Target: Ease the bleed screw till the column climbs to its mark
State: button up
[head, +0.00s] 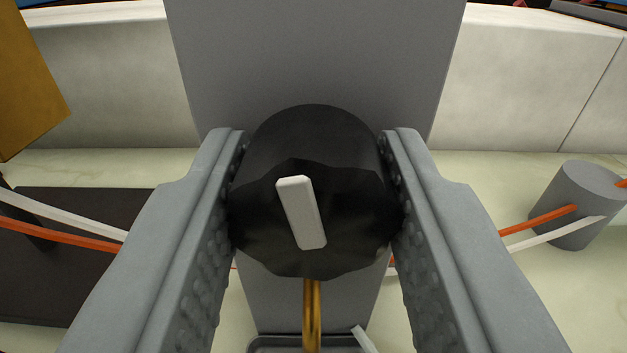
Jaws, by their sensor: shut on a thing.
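The bleed screw's black fluted knob (275,235) fills the middle of the head view, with a white pointer bar (302,212) on its face. The bar leans slightly, its top end to the left of upright. My gripper (314,205) has one finger on each side of the knob, and both ribbed pads touch it. The knob sits in front of a grey upright panel (320,60). A brass tube (312,312) shows below the knob. I cannot make out the column or its mark in this view.
Orange and white lines run at both sides, on the right to a grey cylinder (570,215). A dark flat plate (80,290) lies at left. A brown-yellow block (28,85) stands upper left. A pale wall (110,90) runs behind. A grey tray (290,343) sits below.

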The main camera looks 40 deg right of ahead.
jog(key=shift+m, duration=1.3)
jog(key=o, duration=1)
jog(key=v, duration=1.7)
jog(key=shift+s+a, duration=0.15)
